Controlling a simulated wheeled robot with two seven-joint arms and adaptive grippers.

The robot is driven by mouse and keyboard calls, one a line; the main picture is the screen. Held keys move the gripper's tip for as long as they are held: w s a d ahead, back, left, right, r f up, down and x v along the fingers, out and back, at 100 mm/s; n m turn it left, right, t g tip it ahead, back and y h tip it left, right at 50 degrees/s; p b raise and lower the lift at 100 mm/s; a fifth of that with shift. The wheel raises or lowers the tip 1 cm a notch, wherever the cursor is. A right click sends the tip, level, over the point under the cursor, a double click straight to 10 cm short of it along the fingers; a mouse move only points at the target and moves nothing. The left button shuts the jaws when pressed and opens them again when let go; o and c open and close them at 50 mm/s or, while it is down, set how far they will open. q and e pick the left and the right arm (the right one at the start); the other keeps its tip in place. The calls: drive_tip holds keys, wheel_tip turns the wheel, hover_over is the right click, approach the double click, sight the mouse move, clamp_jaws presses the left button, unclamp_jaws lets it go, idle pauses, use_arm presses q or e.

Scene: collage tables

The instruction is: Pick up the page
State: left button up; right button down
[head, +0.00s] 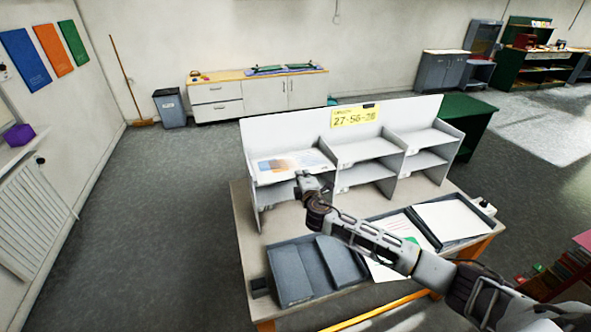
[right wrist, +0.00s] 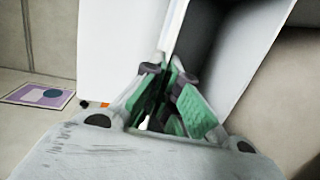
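A page with a blue and orange print (head: 290,163) lies on the top left shelf of a grey-white sorter (head: 359,152). My right gripper (head: 304,178) is at the front edge of that shelf, just right of and below the page. In the right wrist view its green-padded fingers (right wrist: 167,76) are close to each other beside a pale shelf panel; blur hides whether they are apart or touching, and no page shows clearly between them. My left gripper is not in view.
The sorter stands on a table (head: 246,222) and bears a yellow number label (head: 354,116).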

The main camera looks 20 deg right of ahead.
drive_tip(key=shift+r, duration=0.1)
wheel_tip(320, 180, up, 28)
drive_tip(key=b, duration=0.2)
idle(0.6)
idle(0.5)
drive_tip(key=shift+f+b, duration=0.2)
drive_tip(key=shift+b, duration=0.1)
